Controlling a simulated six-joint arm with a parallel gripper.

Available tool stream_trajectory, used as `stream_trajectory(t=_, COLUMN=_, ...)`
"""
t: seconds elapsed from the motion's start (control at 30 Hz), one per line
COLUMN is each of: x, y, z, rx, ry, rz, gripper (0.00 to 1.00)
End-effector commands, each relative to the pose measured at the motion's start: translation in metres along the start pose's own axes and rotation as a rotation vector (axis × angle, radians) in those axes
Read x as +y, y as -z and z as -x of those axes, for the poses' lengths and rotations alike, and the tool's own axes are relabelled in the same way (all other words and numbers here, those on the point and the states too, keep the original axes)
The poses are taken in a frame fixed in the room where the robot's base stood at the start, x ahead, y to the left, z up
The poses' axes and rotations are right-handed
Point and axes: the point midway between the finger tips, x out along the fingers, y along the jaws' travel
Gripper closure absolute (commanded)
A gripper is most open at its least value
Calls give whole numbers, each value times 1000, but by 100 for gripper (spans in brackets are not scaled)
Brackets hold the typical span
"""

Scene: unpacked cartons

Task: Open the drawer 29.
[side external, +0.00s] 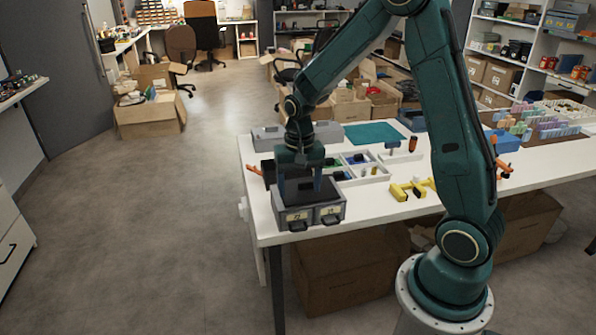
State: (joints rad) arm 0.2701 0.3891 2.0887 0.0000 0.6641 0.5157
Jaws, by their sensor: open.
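A small grey cabinet (308,225) stands at the front left corner of the white table, with two drawers side by side. Each drawer front has a yellowish label and a dark handle. The left drawer (296,217) and right drawer (330,212) both look shut. The label numbers are too small to read surely, so I cannot tell which is drawer 29. My gripper (300,187) points down over the cabinet's dark top, behind the handles, with its blue fingers apart and nothing seen between them. I cannot tell whether the fingertips touch the cabinet.
A white divided tray (376,172) with small parts lies behind and right of the cabinet. A yellow object (411,189) lies farther right. Orange-handled tools lie left of the cabinet. Grey boxes (268,138) and a teal mat (373,134) are farther back. Floor space left of the table is clear.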

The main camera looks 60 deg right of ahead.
Motion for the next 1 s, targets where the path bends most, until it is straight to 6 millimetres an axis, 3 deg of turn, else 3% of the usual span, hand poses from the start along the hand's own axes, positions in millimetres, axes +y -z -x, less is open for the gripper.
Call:
stream_trajectory(t=0.7, x=0, y=-1, z=-90, rx=-3, ry=-2, rz=1, gripper=30)
stream_trajectory(t=1.0, x=0, y=0, z=-118, rx=-1, ry=0, rz=1, gripper=30)
